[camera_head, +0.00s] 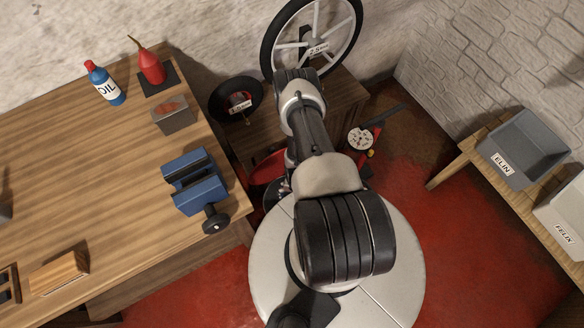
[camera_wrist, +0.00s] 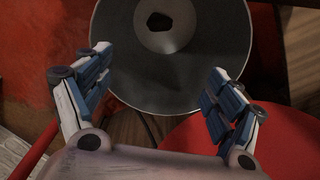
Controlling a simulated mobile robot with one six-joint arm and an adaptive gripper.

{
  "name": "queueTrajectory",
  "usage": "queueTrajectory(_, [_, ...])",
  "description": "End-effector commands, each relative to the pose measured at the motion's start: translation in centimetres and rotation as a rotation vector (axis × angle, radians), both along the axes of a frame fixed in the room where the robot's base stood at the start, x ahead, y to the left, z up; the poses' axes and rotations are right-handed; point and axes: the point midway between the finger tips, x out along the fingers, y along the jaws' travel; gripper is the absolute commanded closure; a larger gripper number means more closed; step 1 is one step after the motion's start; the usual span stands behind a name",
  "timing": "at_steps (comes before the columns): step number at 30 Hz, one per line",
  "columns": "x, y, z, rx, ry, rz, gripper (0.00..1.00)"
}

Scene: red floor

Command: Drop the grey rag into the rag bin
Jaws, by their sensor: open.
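My gripper (camera_wrist: 158,82) is open in the wrist view, with its two blue-padded fingers wide apart and nothing between them. Beyond the fingers is a dark grey round dish-like thing (camera_wrist: 190,85) with a paler raised middle and a dark hole. A smooth red rounded surface (camera_wrist: 205,148) shows at the lower right, partly behind the right finger. I cannot tell whether either belongs to the rag bin. I cannot make out the grey rag in either view. In the head view, my arm hides the gripper and much of the floor beyond it.
The wooden workbench (camera_head: 100,190) at left holds a blue vise (camera_head: 192,180), an oil bottle (camera_head: 103,84) and a red oil can (camera_head: 150,66). A spoked wheel (camera_head: 312,45) and a black round thing (camera_head: 235,98) stand behind. Grey bins (camera_head: 522,145) sit at right. Red floor lies clear at lower right.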

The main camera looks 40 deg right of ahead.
Motion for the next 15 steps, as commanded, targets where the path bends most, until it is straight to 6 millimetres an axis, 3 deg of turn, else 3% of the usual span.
queueTrajectory(9, [0.1,-0.1,6.9,-0.001,-0.002,0.0,0.15])
queueTrajectory(15, [0.1,-0.1,9.5,-0.001,-0.002,0.0,0.15])
